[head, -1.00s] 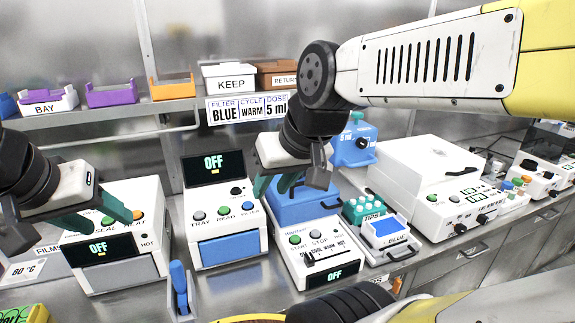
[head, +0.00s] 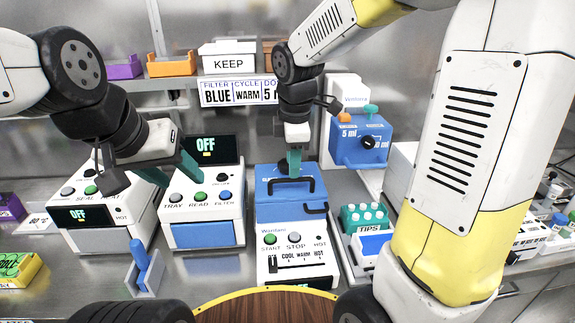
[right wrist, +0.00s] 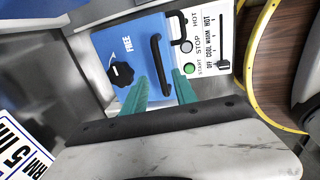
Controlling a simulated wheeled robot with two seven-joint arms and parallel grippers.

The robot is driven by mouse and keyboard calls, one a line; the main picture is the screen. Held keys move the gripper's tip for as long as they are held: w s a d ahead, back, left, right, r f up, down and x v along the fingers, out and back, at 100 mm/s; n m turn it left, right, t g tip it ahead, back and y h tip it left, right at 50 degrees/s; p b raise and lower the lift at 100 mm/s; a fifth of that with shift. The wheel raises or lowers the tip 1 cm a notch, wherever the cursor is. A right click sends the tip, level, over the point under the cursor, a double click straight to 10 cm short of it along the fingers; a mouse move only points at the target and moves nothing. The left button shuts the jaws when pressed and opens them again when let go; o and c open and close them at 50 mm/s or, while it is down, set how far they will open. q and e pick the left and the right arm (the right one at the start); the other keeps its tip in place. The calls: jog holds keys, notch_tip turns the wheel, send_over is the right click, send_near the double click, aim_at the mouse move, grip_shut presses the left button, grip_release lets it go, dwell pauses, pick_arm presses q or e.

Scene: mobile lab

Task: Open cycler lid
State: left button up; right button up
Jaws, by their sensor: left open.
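The cycler (head: 268,258) is a white box with START and STOP buttons and a COOL/WARM/HOT slider. Its blue lid (head: 270,208) looks shut, with a black handle (head: 291,186) across it and a smaller black catch at its front edge. My right gripper (head: 294,160) is over the lid, behind the handle in the head view. In the right wrist view its teal fingers (right wrist: 160,80) are apart, on either side of the handle's near end (right wrist: 158,55); contact cannot be told. A black knob (right wrist: 122,75) marked FREE also shows. My left gripper (head: 183,178) is open above the reader.
The reader (head: 200,210) and sealer (head: 80,215) stand left of the cycler. A TIPS rack (head: 362,228) is close on its right, with a blue dispenser (head: 360,145) behind. My right arm fills the right side. A wooden round surface (head: 265,308) is in front.

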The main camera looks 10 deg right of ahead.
aim_at(290, 188)
jog(key=shift+w+f, duration=0.2)
jog(key=shift+f, duration=0.8)
jog(key=shift+w+f, duration=0.15)
jog(key=shift+f, duration=0.8)
grip_shut()
